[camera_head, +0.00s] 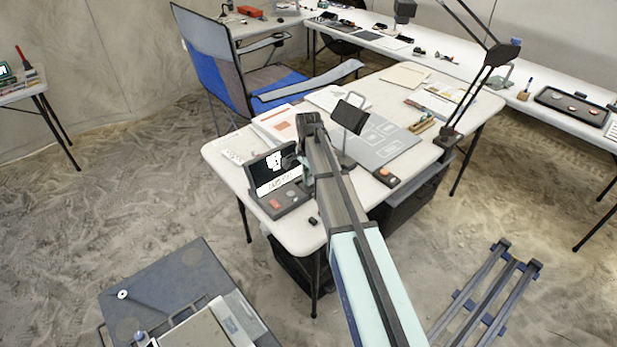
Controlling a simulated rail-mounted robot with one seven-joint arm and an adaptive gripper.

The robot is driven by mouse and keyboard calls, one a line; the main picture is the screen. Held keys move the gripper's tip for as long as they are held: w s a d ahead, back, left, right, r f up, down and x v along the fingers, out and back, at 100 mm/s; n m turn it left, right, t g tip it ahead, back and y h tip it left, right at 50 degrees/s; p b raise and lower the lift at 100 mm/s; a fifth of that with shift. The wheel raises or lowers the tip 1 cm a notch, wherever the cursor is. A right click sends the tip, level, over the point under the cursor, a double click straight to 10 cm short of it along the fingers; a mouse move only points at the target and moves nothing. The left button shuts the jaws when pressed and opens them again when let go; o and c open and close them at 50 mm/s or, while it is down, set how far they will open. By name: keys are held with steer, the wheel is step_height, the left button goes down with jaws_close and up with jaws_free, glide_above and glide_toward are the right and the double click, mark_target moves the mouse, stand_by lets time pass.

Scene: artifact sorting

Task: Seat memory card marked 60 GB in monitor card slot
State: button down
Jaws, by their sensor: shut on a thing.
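The monitor (272,172) stands near the left front part of the white table, its screen lit with white shapes and a pale label strip below. Its grey base (288,200) has an orange-red patch in front. My gripper (291,162) is low at the monitor's right edge, partly hidden by my own arm. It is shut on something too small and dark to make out. The card slot and any 60 GB marking cannot be read here. A small dark piece (313,221) lies on the table near its front edge; I cannot tell what it is.
On the white table (222,160) are a grey board (385,150), a tilted dark screen on a stand (349,117), a small dark device with an orange button (386,176) and papers. A desk lamp (487,70) stands at right. A blue-grey chair (225,75) is behind.

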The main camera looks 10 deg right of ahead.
steer(key=shift+f, duration=0.1)
steer(key=c, duration=1.3)
jaws_free()
step_height(320, 180, up, 12)
steer(key=shift+r+b, duration=0.15)
steer(key=shift+b, duration=0.6)
steer(key=shift+d, duration=0.1)
